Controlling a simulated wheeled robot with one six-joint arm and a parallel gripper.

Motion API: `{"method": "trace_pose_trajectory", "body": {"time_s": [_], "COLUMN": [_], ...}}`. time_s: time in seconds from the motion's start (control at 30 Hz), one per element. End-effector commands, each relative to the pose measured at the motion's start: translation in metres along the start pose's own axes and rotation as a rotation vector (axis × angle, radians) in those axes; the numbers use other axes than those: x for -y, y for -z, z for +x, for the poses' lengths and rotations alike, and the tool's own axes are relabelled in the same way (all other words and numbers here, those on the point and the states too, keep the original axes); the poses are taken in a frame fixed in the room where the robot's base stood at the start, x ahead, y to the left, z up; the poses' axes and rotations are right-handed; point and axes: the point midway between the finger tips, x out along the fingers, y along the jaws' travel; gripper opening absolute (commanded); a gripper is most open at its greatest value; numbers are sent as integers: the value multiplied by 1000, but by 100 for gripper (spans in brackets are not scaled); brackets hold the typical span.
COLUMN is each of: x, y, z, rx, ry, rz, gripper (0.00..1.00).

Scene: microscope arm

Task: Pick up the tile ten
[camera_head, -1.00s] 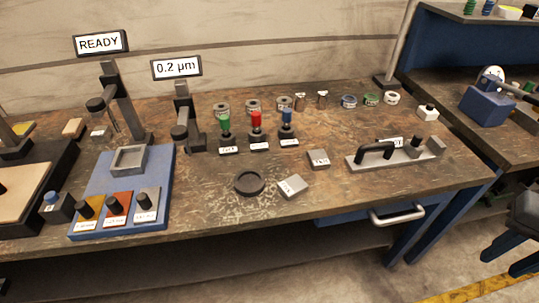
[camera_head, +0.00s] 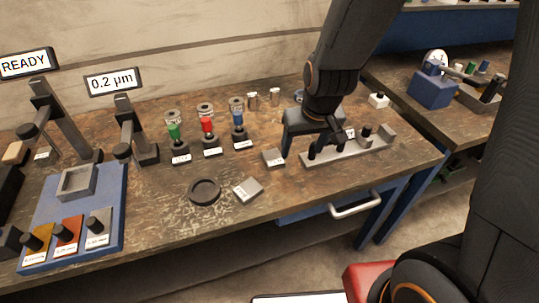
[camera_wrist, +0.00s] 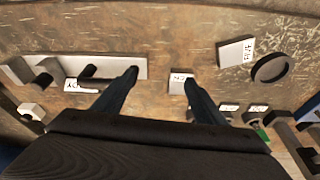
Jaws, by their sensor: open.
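Two small grey tiles with white labels lie flat on the worn bench. The far tile (camera_head: 273,158) also shows in the wrist view (camera_wrist: 180,83), beside one fingertip. The near tile (camera_head: 247,190) lies next to a black ring, and it also shows in the wrist view (camera_wrist: 236,53). The labels are too small to read surely, so I cannot tell which is ten. My gripper (camera_head: 316,148) is open and empty, pointing down over the bench between the far tile and the grey bar fixture. Its spread fingers show in the wrist view (camera_wrist: 160,76).
The grey bar fixture (camera_head: 372,143) with black posts stands right of my gripper. The black ring (camera_head: 204,192) lies left of the near tile. Green, red and blue knobbed stands (camera_head: 207,137) stand further back left. Bare bench lies in front of the far tile.

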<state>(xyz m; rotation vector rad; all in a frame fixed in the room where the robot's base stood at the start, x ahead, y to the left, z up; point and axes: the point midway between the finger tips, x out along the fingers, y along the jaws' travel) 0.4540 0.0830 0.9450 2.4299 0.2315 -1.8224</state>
Motion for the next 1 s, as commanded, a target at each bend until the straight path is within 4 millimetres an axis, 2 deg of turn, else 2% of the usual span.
{"method": "trace_pose_trajectory", "body": {"time_s": [0.03,0.1,0.23,1.0], "x": [17,33,50,54], "y": [9,22,34,44], "z": [6,14,25,96], "rx": [-22,-58,-97,-104], "ry": [9,16,23,19], "rz": [-36,-69,-101,-101], "gripper": [65,65,65,65]}}
